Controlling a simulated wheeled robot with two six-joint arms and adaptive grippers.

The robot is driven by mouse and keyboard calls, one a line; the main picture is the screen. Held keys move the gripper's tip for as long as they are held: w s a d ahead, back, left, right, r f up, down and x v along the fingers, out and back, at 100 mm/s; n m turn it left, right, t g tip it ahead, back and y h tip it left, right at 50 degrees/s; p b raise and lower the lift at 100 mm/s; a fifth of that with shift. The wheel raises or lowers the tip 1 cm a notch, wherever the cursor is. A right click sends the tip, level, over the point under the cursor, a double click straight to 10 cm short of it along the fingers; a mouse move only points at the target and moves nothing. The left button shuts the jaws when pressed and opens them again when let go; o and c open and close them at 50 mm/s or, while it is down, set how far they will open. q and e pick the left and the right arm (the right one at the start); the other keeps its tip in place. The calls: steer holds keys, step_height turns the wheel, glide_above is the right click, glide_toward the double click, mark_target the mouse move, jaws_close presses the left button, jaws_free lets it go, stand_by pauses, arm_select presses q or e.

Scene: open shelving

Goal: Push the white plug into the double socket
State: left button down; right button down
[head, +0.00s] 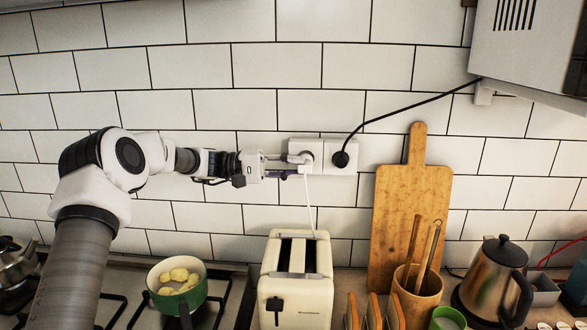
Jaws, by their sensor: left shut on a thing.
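The white double socket (340,147) is on the tiled wall. A black plug (341,159) sits in its right half, with a black cable (405,109) running up to the right. My left gripper (299,162) reaches in from the left and is shut on the white plug (306,157), at the socket's left half. A white cord (308,205) hangs from the plug down toward the cream toaster (297,275). I cannot tell whether the plug touches the socket or how deep it sits. The fingers partly hide the plug. My right gripper is not in view.
A wooden cutting board (408,205) leans on the wall right of the socket. A utensil holder (417,287) and a kettle (494,285) stand at the right. A green pot (177,285) is on the hob at the left. A white appliance (525,45) hangs at the upper right.

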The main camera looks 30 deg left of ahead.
arm_select(q)
steer(key=shift+b, duration=0.4)
steer(key=shift+w, duration=0.1)
stand_by(0.4)
steer(key=shift+w+a, duration=0.25)
steer(key=shift+w, duration=0.25)
steer(key=shift+w+a, duration=0.4)
steer(key=shift+w, duration=0.35)
steer(key=c, duration=0.9)
jaws_free()
steer(key=shift+c, duration=0.2)
steer(key=shift+a, duration=0.1)
